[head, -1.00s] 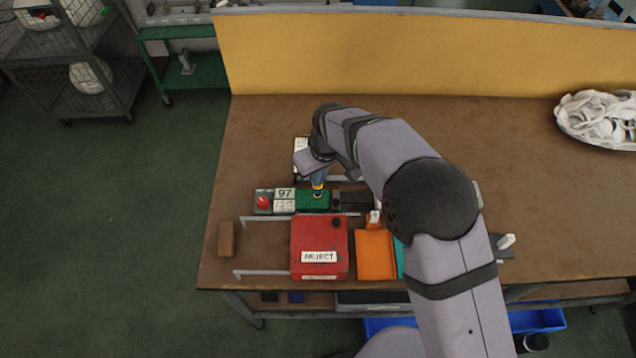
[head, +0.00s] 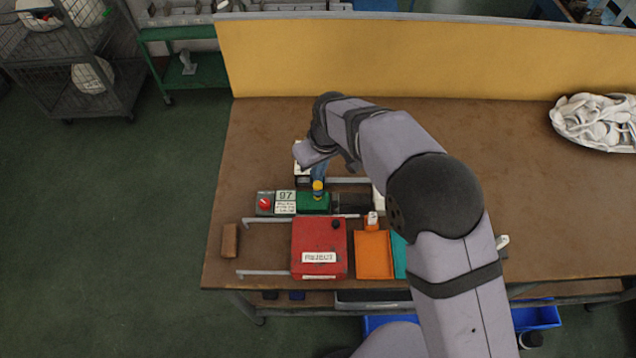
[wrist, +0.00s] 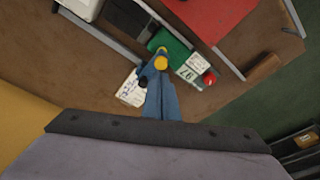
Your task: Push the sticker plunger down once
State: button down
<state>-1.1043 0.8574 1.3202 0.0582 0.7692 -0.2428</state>
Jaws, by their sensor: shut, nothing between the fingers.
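The sticker plunger, with a yellow cap (head: 318,186), stands upright on a green block (head: 313,203) in the head view. In the wrist view the yellow cap (wrist: 161,62) is just beyond the fingertips, on the green block (wrist: 174,47). My gripper (head: 318,174) is shut and empty, its blue fingers pointing down over the cap. The blue fingers also show in the wrist view (wrist: 158,82). I cannot tell whether the tips touch the cap. My gripper's wrist partly hides the area behind the block.
A red knob (head: 265,203) and a "97" card (head: 285,196) are left of the block. In front are a red REJECT box (head: 319,245) and an orange tray (head: 374,256). A brown block (head: 230,240) lies left. A pile of white items (head: 597,122) lies far right.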

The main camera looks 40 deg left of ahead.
jog(key=shift+r+p, duration=0.65)
jog(key=shift+r, duration=0.6)
jog(key=w+d+r+m, duration=0.2)
jog(key=w+d, duration=0.2)
jog(key=d, duration=0.5)
jog(key=w+d+r+m+h, duration=0.1)
jog(key=w+d+r+m, duration=0.15)
jog(key=d, duration=0.55)
jog(key=w+d+r+m, duration=0.15)
jog(key=w+d, duration=0.25)
jog(key=d, duration=0.5)
jog(key=s+d+m, duration=0.4)
jog(key=s+d, duration=0.2)
jog(key=d, duration=0.6)
jog(key=s+d+m+h, duration=0.1)
jog(key=s+d+m, duration=0.4)
jog(key=d, duration=0.8)
jog(key=shift+s+f+g, duration=0.15)
jog(key=shift+s+g, duration=0.15)
jog(key=shift+s, duration=0.75)
